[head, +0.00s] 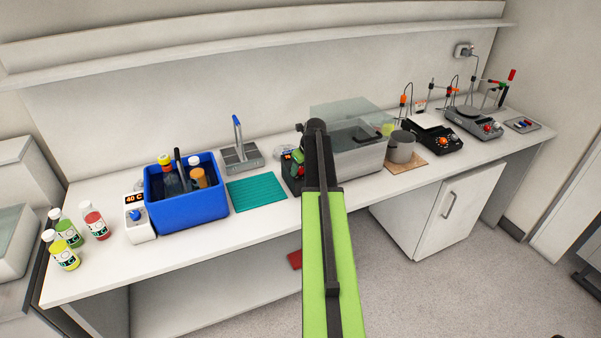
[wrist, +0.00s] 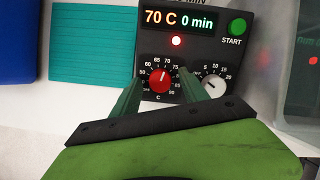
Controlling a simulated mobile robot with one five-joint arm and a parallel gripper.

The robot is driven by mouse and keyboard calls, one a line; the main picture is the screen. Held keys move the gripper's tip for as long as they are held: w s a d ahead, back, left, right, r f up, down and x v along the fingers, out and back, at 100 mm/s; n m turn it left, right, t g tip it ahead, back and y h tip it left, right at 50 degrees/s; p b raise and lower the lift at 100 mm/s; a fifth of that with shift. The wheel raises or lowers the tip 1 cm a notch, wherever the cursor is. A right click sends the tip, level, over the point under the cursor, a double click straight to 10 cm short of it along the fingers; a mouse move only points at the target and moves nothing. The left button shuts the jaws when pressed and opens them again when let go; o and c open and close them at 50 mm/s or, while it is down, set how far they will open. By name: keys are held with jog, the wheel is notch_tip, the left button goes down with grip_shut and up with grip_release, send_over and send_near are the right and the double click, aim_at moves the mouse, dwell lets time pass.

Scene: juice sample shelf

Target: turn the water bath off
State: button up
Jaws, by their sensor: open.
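A black control panel (wrist: 150,42) fills the middle of the wrist view, its display (wrist: 178,20) reading 70 C and 0 min. It has a lit red lamp (wrist: 176,41), a green START button (wrist: 238,26), a red temperature knob (wrist: 161,81) near 70, and a pale minutes knob (wrist: 213,86). In the head view the panel is mostly behind my arm, beside a steel bath (head: 360,160) with a clear lid (head: 345,112). My gripper (wrist: 162,77) is open, its green fingers either side of the red knob; contact cannot be told. The right finger partly covers the space between the knobs.
A blue tub (head: 190,212) with bottles stands left, beside a white unit (head: 139,222) showing 40 C. A teal mat (head: 257,192) lies between tub and panel. A metal pot (head: 401,148) and hotplates (head: 434,136) stand right. Loose bottles stand at the far left.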

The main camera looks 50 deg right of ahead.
jog(key=shift+c, duration=0.2)
grip_shut()
